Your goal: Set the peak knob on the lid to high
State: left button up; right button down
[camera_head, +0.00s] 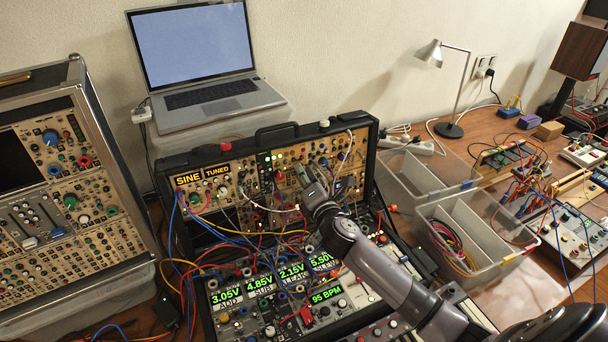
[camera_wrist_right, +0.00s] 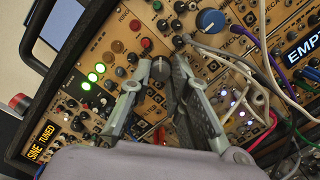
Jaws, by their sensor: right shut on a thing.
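The lid (camera_head: 362,127) of the open black synth case stands upright at the back, filled with tan panels of knobs and patch cables. My right gripper (camera_head: 303,176) reaches the middle of the lid from the lower right. In the right wrist view, its two fingers (camera_wrist_right: 158,76) are closed around a small dark knob with a grey top (camera_wrist_right: 160,66). The fingers hide part of this knob and its panel. I cannot read a peak or high marking, nor the knob's setting. In the head view the gripper covers the knob. My left gripper is not in view.
Many patch cables (camera_head: 222,232) hang in front of the lid and cross the lower panels (camera_head: 255,312). In the right wrist view, a large blue knob (camera_wrist_right: 210,20) and grey cables lie right of the fingers. Clear bins (camera_head: 470,262) stand on the right. A laptop (camera_head: 205,100) sits behind.

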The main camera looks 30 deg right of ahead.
jog(key=shift+r+m+g+p, duration=0.1)
jog(key=shift+m+g+p, duration=0.3)
jog(key=shift+m, duration=1.85)
jog(key=shift+r+m+g+p, duration=0.1)
jog(key=shift+m+p, duration=0.5)
jog(key=shift+m, duration=1.65)
jog(key=shift+f, duration=0.1)
jog(key=c, duration=1.5)
grip_release()
jog(key=s, duration=0.4)
jog(key=s+a, duration=0.1)
jog(key=s, duration=0.3)
jog(key=s+a+r, duration=0.1)
jog(key=s, duration=0.2)
jog(key=shift+s+r, duration=0.1)
jog(key=shift+s, duration=0.3)
